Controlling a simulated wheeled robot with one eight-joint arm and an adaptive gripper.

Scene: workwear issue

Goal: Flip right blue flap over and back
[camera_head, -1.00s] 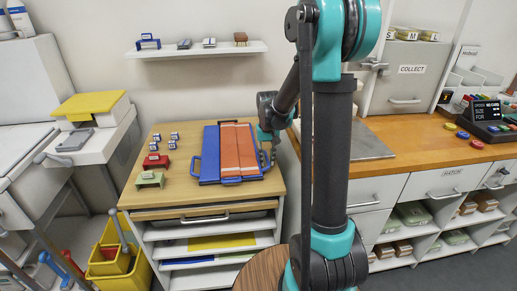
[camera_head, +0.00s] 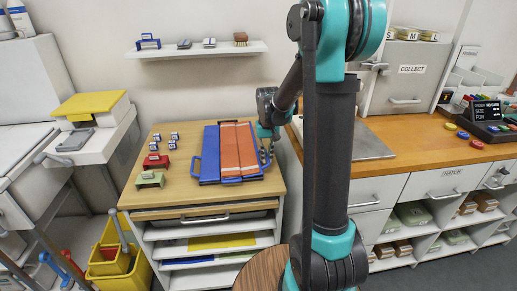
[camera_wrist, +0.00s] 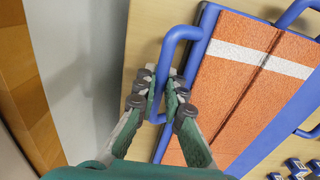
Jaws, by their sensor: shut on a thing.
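A blue-framed folding board (camera_head: 209,155) lies flat on the wooden top of the drawer cabinet. Two orange panels, each with a white stripe (camera_wrist: 262,60), cover its middle and right side in the head view. A blue loop handle (camera_wrist: 178,34) sticks out from the board's right edge. In the wrist view my gripper (camera_wrist: 163,102) is shut on this handle, with fingers on both sides of its bar. In the head view my gripper (camera_head: 265,150) is at the board's right edge. A second blue handle (camera_head: 196,166) is on the left edge.
Small grey-blue blocks (camera_head: 174,135), a red block (camera_head: 156,161) and a green block (camera_head: 150,180) stand left of the board. My arm stands in front of the counter to the right. A wall shelf (camera_head: 200,50) hangs above.

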